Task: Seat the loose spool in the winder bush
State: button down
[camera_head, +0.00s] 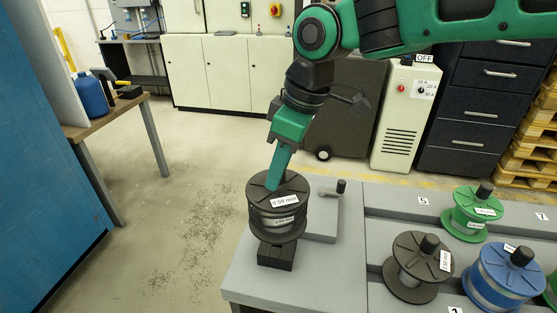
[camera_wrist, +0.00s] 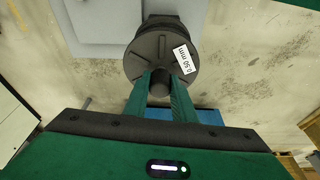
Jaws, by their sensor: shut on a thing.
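The dark grey spool (camera_head: 277,222) with white labels reading 0.50 mm is at the left end of the grey bench. My gripper (camera_head: 270,186) comes down on it from above and is shut on its top knob. In the wrist view the spool's flange (camera_wrist: 150,52) lies just beyond the fingers, with the dark knob between the fingertips (camera_wrist: 160,84). The spool looks roughly upright. A black block (camera_head: 275,258) shows just below it at the bench edge. The winder bush is not visible; the spool may hide it, and I cannot tell whether the spool is seated.
A raised grey plate with a small dark handle (camera_head: 341,187) stands right of the spool. Further right, a green spool (camera_head: 463,222), another dark spool (camera_head: 413,283) and a blue spool (camera_head: 500,285) stand on the bench. Open floor lies to the left.

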aim_at(279, 200)
jog(key=shift+f, duration=3.8)
dwell(1.2)
jog(key=c, duration=1.4)
grip_release()
jog(key=shift+s+f, duration=0.1)
jog(key=shift+d, duration=0.1)
jog(key=v, duration=1)
jog(key=shift+r, duration=0.4)
jog(key=shift+d, duration=0.1)
